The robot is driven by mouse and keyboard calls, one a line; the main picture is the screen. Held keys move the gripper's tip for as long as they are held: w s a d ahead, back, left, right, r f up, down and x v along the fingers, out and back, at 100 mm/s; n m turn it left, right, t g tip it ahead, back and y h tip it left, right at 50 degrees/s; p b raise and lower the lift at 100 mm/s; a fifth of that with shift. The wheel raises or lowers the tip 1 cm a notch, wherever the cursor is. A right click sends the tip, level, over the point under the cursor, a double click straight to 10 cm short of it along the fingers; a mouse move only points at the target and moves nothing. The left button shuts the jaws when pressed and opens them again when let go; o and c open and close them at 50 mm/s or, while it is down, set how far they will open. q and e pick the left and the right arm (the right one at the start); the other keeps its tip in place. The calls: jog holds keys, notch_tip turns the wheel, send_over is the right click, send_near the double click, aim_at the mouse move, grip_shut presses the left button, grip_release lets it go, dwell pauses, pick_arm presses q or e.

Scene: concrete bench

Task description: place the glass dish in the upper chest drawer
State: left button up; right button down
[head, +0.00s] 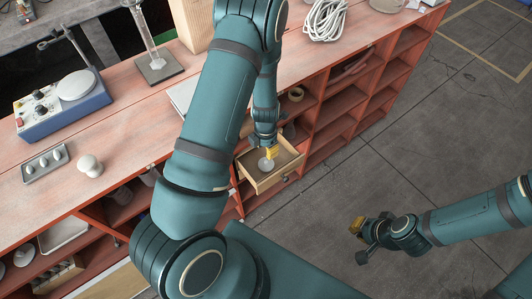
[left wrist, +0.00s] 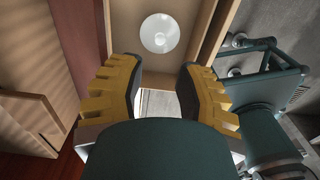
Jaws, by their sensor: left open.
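The glass dish (head: 266,163) lies inside the open wooden drawer (head: 283,178), on its floor. In the left wrist view the dish (left wrist: 160,33) is a pale round disc within the drawer (left wrist: 203,31), beyond my fingertips. My left gripper (head: 270,150) is over the drawer, close to the dish; in the left wrist view its yellow fingers (left wrist: 160,85) are apart with nothing between them. My right gripper (head: 358,228) hangs over the floor at the right, away from the bench; its jaw state is not clear.
The red bench top (head: 130,125) carries a blue stirrer device (head: 62,105), a weight tray (head: 45,163), a white knob-shaped object (head: 89,166), a glass cylinder on a stand (head: 158,66) and coiled white rope (head: 325,19). Open shelves (head: 335,130) lie below. The floor (head: 400,150) at right is clear.

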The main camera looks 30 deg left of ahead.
pick_arm(q)
jog(key=s+d+r+m+h, duration=0.1)
jog(key=s+d+m, duration=0.4)
jog(key=m, duration=1)
jog(key=s+d+r+m+t+h, duration=0.1)
jog(key=s+d+m, duration=0.5)
jog(key=d+m, duration=0.6)
jog(key=r+m+h, duration=0.1)
jog(key=m, duration=0.2)
jog(key=shift+s+t+h, duration=0.25)
jog(key=shift+t+h, duration=0.05)
jog(key=shift+h, duration=0.1)
